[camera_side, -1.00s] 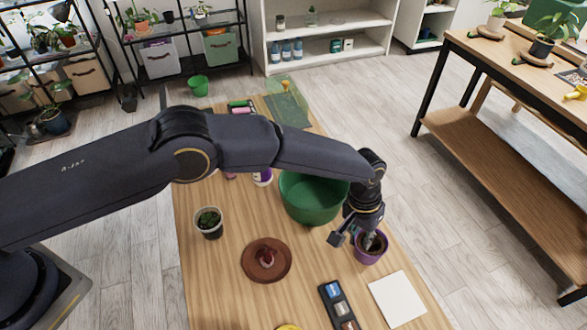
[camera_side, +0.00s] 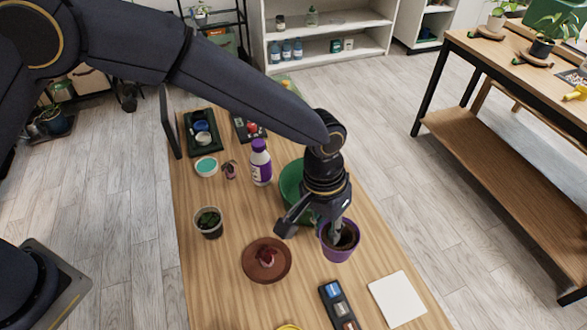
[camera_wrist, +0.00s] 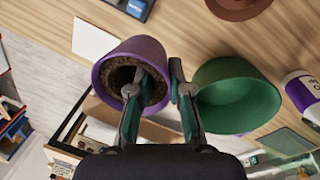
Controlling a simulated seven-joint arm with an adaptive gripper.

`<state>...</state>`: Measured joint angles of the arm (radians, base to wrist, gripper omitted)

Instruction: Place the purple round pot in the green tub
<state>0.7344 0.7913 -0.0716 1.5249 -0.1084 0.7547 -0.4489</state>
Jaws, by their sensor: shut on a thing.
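The purple round pot (camera_side: 339,248), with dark soil inside, hangs from my gripper (camera_side: 327,226). In the wrist view, one finger is inside the purple pot (camera_wrist: 108,72) against the soil side and the other is outside, so my gripper (camera_wrist: 160,85) is shut on its wall. The pot appears raised above the wooden table. The green tub (camera_side: 291,183) stands on the table behind my gripper and is partly hidden by it. In the wrist view the green tub (camera_wrist: 238,98) is to the right of the pot, apart from it, and its visible inside looks empty.
A small potted plant (camera_side: 208,222), a brown saucer (camera_side: 250,274) with a reddish item, and a purple-white bottle (camera_side: 261,165) stand left of the tub. A dark tray (camera_side: 338,305) and a white square (camera_side: 397,299) lie at the front. A black tray (camera_side: 203,147) lies at the back left.

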